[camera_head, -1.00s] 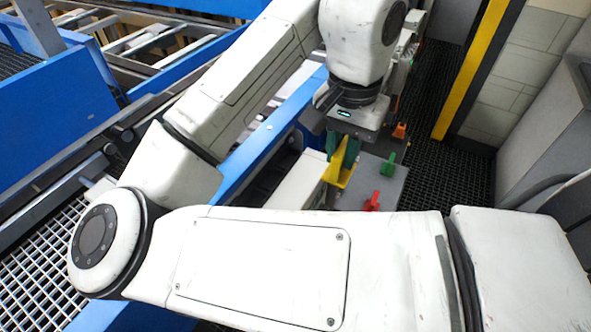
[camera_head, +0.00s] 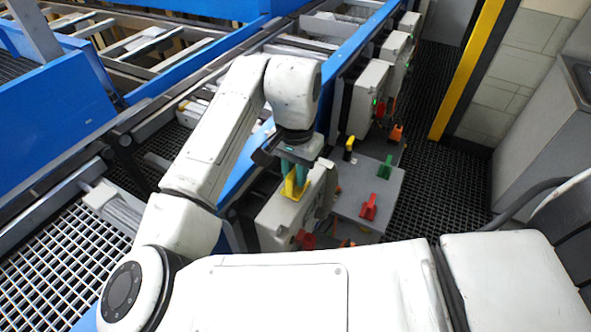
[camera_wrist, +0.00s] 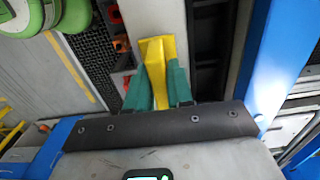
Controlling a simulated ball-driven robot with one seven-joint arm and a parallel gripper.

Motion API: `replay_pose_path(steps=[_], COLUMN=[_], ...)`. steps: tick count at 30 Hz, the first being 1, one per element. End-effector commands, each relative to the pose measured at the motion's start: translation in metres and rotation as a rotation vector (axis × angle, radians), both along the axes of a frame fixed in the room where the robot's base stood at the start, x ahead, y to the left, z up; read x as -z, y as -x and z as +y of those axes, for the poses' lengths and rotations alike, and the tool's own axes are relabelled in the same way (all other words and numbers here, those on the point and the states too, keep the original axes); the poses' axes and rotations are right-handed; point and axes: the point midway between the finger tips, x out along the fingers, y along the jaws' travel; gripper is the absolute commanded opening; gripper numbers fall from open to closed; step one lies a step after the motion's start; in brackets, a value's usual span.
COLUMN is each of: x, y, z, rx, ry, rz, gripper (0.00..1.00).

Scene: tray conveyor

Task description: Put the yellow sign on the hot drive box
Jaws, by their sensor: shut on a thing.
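The yellow sign (camera_head: 292,187) is between the green fingers of my gripper (camera_head: 294,170), which is shut on it. In the head view the sign is just over the top of the nearest light grey drive box (camera_head: 275,213); I cannot tell whether it touches. In the wrist view the yellow sign (camera_wrist: 157,60) stands out from between the green fingertips (camera_wrist: 158,85). More grey drive boxes, one with a green light (camera_head: 368,95), stand along the blue conveyor farther back. I cannot tell from these frames which box is hot.
A grey shelf (camera_head: 340,205) right of the box bears a red piece (camera_head: 368,207), a green piece (camera_head: 385,167) and a black-and-yellow piece (camera_head: 349,148). The blue conveyor rail (camera_head: 340,60) runs behind the boxes. The dark grating floor (camera_head: 430,185) to the right is clear.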

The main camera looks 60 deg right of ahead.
Motion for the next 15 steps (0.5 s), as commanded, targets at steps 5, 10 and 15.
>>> replay_pose_path(steps=[5, 10, 15], x=[0.0008, 0.0039, 0.0047], y=[-0.0002, 0.0, -0.0001], z=[-0.0001, -0.0003, -0.0002], rx=[0.0, 0.0, 0.0], ry=[0.001, 0.001, 0.001], rz=[-0.001, -0.001, -0.001], gripper=[0.0, 0.0, 0.31])
